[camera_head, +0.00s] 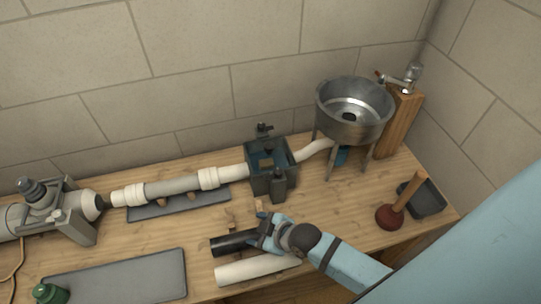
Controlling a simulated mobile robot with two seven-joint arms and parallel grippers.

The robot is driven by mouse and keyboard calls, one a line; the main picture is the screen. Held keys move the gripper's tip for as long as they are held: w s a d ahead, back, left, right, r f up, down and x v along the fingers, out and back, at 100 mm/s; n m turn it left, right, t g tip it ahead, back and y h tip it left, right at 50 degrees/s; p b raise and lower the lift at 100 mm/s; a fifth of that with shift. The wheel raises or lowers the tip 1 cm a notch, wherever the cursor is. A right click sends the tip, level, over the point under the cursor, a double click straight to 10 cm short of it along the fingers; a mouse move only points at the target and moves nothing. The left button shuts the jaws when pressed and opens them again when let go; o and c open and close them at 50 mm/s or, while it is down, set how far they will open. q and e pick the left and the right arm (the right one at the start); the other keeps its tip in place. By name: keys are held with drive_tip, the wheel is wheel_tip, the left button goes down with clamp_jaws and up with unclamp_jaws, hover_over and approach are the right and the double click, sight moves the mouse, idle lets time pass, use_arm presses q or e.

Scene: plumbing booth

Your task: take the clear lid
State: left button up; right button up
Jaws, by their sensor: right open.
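I cannot clearly make out a clear lid in the head view. A dark grey box (259,184) stands in line with the pipes, and its inside shows from above. Whether a transparent lid covers it, I cannot tell. My right gripper (264,217) is open just in front of the box, above the bench and close to a black pipe (230,243). I see nothing held in it. My left gripper is not in view.
White and grey pipes (172,187) run left from the box to a grey machine (50,212). A metal basin (353,107) on legs stands at right. A plunger (390,217), dark tray (428,199), white pipe (255,268) and grey mat (120,278) lie on the wooden bench.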

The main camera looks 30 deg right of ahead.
drive_tip(key=w+a+r+n+g+b, duration=0.1)
drive_tip(key=w+n+g, duration=0.1)
drive_tip(key=w+n, duration=0.6)
wheel_tip(320, 180, up, 17)
drive_tip(key=n+g+h+b, duration=0.5)
drive_tip(key=n+g, duration=0.2)
drive_tip(key=n, duration=1.3)
hover_over(269, 145)
drive_tip(key=f, duration=0.8)
drive_tip(key=shift+s+f+p, duration=0.2)
drive_tip(key=shift+f+p, duration=0.1)
drive_tip(key=shift+p, duration=0.1)
drive_tip(key=shift+w+f+p, duration=0.2)
drive_tip(key=shift+f+p, duration=0.15)
drive_tip(key=shift+f, duration=2.3)
drive_tip(key=c, duration=1.1)
drive_tip(key=shift+r, duration=0.1)
